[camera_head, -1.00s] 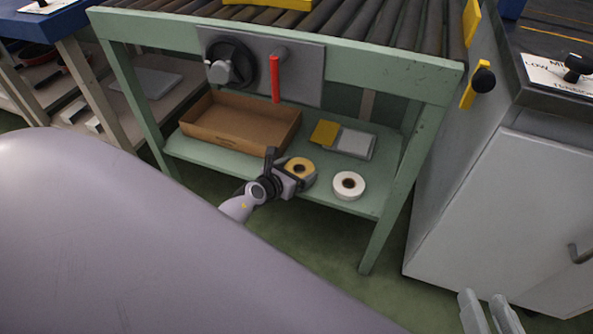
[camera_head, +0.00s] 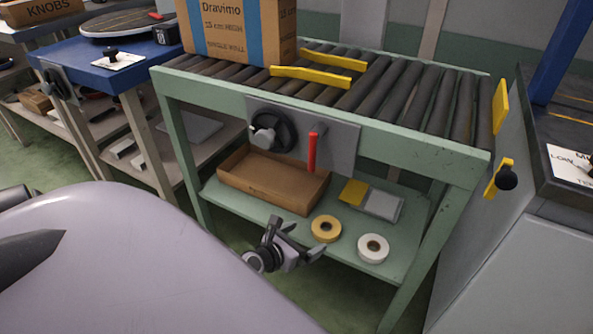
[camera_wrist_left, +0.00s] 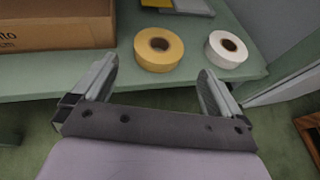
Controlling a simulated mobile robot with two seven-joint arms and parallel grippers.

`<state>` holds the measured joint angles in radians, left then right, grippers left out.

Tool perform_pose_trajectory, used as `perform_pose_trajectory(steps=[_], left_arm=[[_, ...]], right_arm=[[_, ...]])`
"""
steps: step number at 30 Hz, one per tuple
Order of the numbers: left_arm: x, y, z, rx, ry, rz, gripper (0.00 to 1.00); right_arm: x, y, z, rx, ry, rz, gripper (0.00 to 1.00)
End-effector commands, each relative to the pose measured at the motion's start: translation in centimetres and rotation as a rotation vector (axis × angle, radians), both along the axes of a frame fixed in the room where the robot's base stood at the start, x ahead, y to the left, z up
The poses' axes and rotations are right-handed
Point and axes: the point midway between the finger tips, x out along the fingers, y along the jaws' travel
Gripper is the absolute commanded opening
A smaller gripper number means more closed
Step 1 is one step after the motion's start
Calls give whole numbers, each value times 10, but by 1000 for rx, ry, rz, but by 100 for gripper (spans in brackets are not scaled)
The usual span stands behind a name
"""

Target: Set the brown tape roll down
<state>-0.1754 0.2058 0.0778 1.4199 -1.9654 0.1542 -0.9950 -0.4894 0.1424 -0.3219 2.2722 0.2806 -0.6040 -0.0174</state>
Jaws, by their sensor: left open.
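The brown tape roll (camera_head: 314,233) lies flat on the green lower shelf (camera_head: 245,209) under the roller conveyor. It also shows in the left wrist view (camera_wrist_left: 151,58), resting near the shelf's front edge. My left gripper (camera_head: 301,237) is open and empty, just in front of the shelf and apart from the roll. In the left wrist view its two fingers (camera_wrist_left: 157,74) are spread wide, with the roll beyond them. A white tape roll (camera_head: 373,241) lies to the right of the brown one. My right gripper is not in view.
An open cardboard box (camera_head: 273,196) stands on the shelf, left of the rolls. Behind them lie a yellow pad (camera_head: 354,191) and a grey flat piece (camera_head: 383,205). A red lever (camera_head: 312,152) hangs above the shelf. A grey cabinet (camera_head: 490,262) stands to the right.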

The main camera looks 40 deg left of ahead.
Motion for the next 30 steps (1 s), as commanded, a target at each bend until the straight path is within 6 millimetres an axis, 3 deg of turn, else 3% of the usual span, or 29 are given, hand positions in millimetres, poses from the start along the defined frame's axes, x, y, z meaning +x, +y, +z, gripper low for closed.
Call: perform_pose_trajectory(steps=[6,13,17,20,24,30], left_arm=[[-20,1,9,2,1,-1,100],[-24,0,11,-7,-3,3,100],[-22,-8,22,-117,-39,42,100],[-20,-21,42,-318,-94,111,100],[-21,-41,72,-707,-160,241,100],[-30,-68,101,-1290,-167,435,100]], right_arm=[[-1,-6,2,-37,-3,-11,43],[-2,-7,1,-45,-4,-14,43],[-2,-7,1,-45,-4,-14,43],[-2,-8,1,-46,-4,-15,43],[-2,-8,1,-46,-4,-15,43],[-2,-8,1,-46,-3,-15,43]])
